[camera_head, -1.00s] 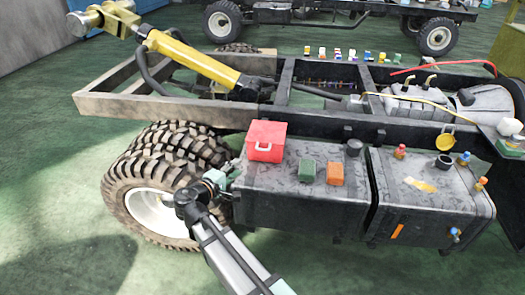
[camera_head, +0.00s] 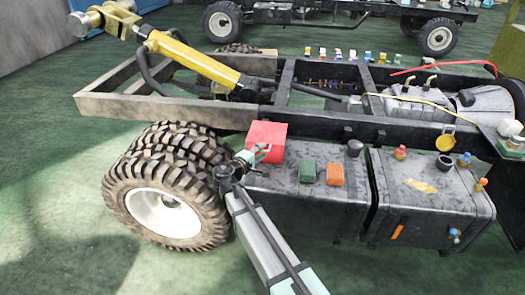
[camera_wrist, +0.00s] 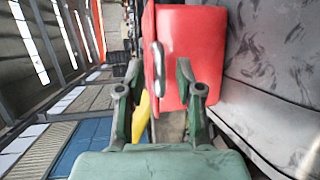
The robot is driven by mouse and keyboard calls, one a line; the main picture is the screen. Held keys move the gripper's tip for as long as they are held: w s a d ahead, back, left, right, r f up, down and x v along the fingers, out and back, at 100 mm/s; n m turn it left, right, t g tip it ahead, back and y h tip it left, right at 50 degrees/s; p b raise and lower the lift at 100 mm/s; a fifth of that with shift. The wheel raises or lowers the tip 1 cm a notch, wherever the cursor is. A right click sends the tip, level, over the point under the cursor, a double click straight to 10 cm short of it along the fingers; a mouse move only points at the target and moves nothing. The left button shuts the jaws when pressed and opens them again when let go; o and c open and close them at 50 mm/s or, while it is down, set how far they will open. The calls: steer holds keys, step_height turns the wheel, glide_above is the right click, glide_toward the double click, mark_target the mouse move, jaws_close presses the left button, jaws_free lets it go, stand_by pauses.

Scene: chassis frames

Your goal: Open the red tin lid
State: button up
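The red tin (camera_head: 268,132) sits on the left end of the dark grey metal box on the chassis side, and its lid looks shut. My gripper (camera_head: 262,151) is at the tin's front face and covers part of it, including the handle. In the wrist view the red tin (camera_wrist: 196,45) fills the upper middle, with its pale metal handle (camera_wrist: 158,62) standing out from the face. My gripper (camera_wrist: 158,72) is open there, one finger on each side of the handle. I cannot tell whether either finger touches it.
A green block (camera_head: 307,171) and an orange block (camera_head: 335,174) stand on the grey box (camera_head: 280,200) right of the tin. A black cap (camera_head: 354,148) is farther right. The frame rail (camera_head: 170,110) runs behind, and a large wheel (camera_head: 165,205) is at left.

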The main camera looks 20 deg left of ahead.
steer(key=shift+x, duration=0.8)
steer(key=shift+c, duration=0.4)
jaws_close()
steer(key=shift+r, duration=0.1)
